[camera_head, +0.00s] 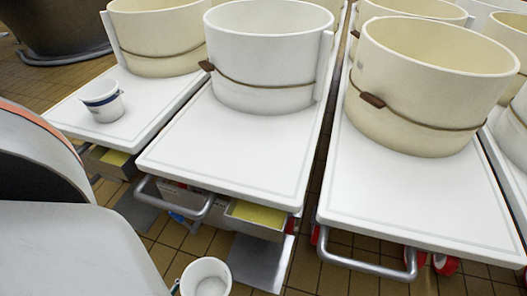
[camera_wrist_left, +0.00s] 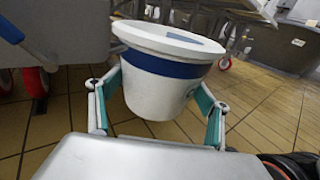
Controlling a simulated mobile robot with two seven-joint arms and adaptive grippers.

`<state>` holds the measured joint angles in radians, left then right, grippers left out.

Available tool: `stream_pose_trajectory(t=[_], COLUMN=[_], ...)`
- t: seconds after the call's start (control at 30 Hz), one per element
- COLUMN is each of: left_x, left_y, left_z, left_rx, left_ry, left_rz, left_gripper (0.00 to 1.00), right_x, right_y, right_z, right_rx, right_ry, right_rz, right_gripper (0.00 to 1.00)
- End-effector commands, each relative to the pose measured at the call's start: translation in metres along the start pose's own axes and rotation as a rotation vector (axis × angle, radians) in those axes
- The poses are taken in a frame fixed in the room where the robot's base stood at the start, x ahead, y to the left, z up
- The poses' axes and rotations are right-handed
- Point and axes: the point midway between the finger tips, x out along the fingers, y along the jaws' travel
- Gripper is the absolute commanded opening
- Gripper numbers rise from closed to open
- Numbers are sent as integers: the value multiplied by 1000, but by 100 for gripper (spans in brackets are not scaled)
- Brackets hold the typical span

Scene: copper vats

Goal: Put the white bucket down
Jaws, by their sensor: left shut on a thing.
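The white bucket (camera_wrist_left: 165,80) with a blue band fills the middle of the left wrist view. My left gripper (camera_wrist_left: 156,100) is shut on it, one teal-padded finger on each side. The bucket is held off the tiled floor, a little tilted in this view. In the head view the same bucket (camera_head: 206,279) shows at the bottom edge, its open rim facing up and its lower part cut off. My left arm covers the lower left of the head view. My right gripper is in neither view.
White carts (camera_head: 233,150) and (camera_head: 425,195) carry large cream and white tubs; their front tops are bare. Another small bucket (camera_head: 103,109) stands on the left cart. Pull handles (camera_head: 368,268) and open drawers (camera_head: 257,217) jut out at the front. Brown tiled floor shows between.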

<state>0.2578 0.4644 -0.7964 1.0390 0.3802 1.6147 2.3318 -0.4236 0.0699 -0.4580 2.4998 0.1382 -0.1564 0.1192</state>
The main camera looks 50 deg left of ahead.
Motion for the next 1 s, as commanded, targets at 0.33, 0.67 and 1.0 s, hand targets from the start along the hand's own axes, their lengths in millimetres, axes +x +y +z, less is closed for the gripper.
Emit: stream_pose_trajectory(t=[0.33,0.67,1.0], left_x=[42,120,173], left_y=[3,4,5], left_z=[3,6,8], left_rx=[-1,-1,-2], left_ry=[-15,-11,-6], left_rz=[25,24,23], left_gripper=[48,48,48], right_x=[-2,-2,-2], right_y=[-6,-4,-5], right_z=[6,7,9], right_rx=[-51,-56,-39], right_ry=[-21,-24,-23], right_rz=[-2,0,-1], right_gripper=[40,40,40])
